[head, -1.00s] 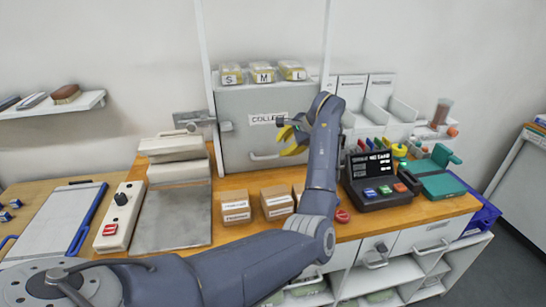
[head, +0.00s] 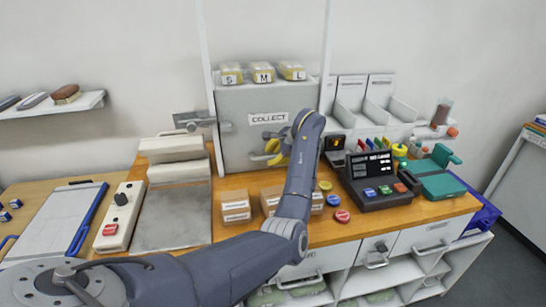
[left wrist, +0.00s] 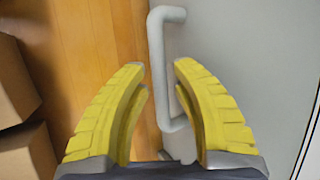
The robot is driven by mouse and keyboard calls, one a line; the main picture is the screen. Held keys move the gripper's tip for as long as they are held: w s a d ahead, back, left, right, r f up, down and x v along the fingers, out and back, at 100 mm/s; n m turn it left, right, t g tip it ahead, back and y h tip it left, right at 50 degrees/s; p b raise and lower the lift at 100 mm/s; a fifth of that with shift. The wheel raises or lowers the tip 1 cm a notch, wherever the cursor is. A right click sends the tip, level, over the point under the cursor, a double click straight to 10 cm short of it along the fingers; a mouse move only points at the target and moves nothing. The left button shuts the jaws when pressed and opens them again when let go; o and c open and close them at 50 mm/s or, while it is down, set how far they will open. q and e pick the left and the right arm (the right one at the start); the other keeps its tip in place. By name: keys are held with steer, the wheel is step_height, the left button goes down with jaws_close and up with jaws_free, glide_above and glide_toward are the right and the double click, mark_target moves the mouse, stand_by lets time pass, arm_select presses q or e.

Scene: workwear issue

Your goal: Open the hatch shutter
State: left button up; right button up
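The hatch shutter (head: 235,120) is a grey panel marked COLLECT, standing closed at the back of the counter. Its bar handle is near the bottom edge, mostly hidden by my left gripper (head: 273,148) in the head view. In the left wrist view the grey handle (left wrist: 157,60) runs between the two yellow fingers of my left gripper (left wrist: 161,68). The fingers are open, with a gap visible on either side of the handle. My right gripper is not in view.
Small cardboard boxes (head: 236,206) stand on the wooden counter in front of the shutter. Yellow packs marked S, M and L (head: 262,73) sit on top of the shutter housing. A dark keypad terminal (head: 378,180) is to the right.

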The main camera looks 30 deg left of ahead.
arm_select(q)
jaws_close()
stand_by(0.4)
